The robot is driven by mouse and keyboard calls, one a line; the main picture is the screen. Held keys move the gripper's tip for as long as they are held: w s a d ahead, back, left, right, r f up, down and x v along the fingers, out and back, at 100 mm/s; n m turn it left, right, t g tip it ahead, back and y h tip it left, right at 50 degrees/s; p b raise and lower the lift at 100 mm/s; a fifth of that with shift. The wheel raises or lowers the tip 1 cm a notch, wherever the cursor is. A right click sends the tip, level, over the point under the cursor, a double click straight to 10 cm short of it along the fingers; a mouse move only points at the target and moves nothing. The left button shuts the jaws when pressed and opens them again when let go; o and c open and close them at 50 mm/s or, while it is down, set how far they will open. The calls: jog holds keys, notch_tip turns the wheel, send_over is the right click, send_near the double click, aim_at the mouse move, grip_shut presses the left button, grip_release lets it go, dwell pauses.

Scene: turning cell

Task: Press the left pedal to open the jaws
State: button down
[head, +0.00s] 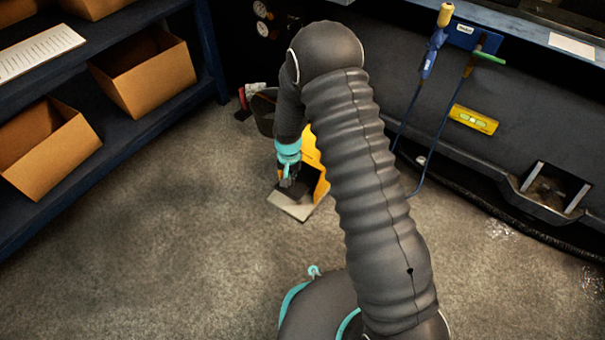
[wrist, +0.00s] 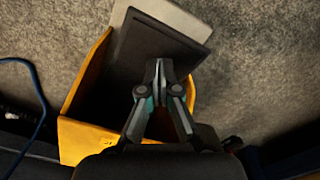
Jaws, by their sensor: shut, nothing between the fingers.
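A foot pedal with a yellow housing (head: 321,180) stands on the floor beyond my arm; its black tread plate shows in the wrist view (wrist: 152,38). A light grey base plate (head: 291,209) sticks out at its front. My gripper (head: 288,184) is shut and empty, pointing down at the pedal. In the wrist view its closed fingertips (wrist: 158,66) lie over the lower part of the black plate, between the yellow walls. I cannot tell whether they touch it. My arm hides part of the housing. Only one pedal is clearly visible.
A blue shelf with cardboard boxes (head: 145,75) stands at left. The dark machine front at right carries a yellow level (head: 473,120), hanging hooked tools (head: 432,50) and a tray opening (head: 552,190). A red object (head: 247,95) lies behind my arm. The floor at left is clear.

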jog(key=shift+f+b, duration=0.35)
jog(key=shift+f, duration=2.05)
jog(key=shift+r+p, duration=2.55)
jog(key=shift+r, duration=2.1)
jog(key=shift+f, duration=0.1)
